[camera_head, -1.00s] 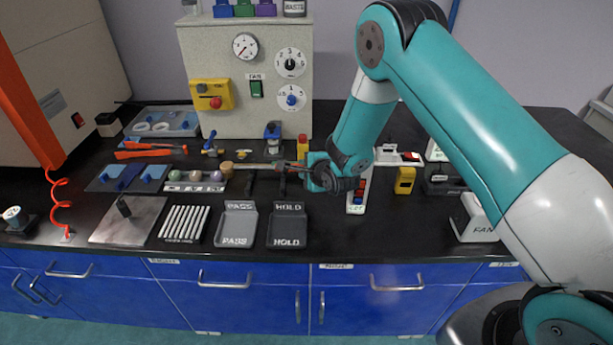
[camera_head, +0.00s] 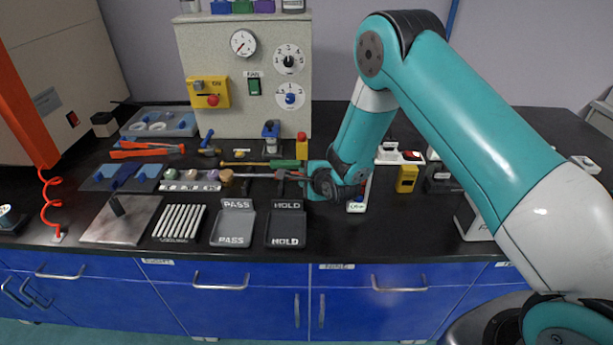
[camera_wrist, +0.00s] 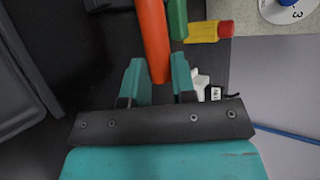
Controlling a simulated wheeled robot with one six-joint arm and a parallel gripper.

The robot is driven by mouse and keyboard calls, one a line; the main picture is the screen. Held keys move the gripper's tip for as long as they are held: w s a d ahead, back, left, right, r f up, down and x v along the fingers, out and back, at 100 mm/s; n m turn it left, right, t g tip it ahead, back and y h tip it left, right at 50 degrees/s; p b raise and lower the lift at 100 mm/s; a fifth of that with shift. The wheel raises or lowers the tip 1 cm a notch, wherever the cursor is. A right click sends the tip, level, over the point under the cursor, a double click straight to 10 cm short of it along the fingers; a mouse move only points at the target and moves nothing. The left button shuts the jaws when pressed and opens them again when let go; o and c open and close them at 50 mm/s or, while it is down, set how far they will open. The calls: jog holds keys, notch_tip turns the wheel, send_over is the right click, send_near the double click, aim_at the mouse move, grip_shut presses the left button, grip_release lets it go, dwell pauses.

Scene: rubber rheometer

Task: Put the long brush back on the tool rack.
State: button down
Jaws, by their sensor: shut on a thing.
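My gripper (camera_head: 302,177) is shut on the orange-red handle (camera_wrist: 153,35) of a long tool, which I take to be the long brush. Its thin shaft (camera_head: 255,176) points left in the head view and lies roughly level, ending near a round tan tip (camera_head: 227,176). The tool rack (camera_head: 245,187) shows as dark supports under the shaft; I cannot tell whether the shaft touches it. A green-handled tool (camera_head: 285,164) with a yellow shaft lies just behind, alongside the held one; its green handle also shows in the wrist view (camera_wrist: 177,18).
The PASS tray (camera_head: 234,228) and HOLD tray (camera_head: 287,229) stand in front of the rack. A grey machine with dials (camera_head: 247,100) stands behind, with a yellow block with a red top (camera_head: 301,148) near its right corner. A yellow device (camera_head: 407,178) stands right of my gripper.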

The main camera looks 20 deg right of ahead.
jog(key=shift+f, duration=0.5)
jog(key=shift+c, duration=0.8)
grip_release()
jog(key=shift+o, duration=0.8)
jog(key=shift+s, duration=0.1)
jog(key=shift+f, duration=0.1)
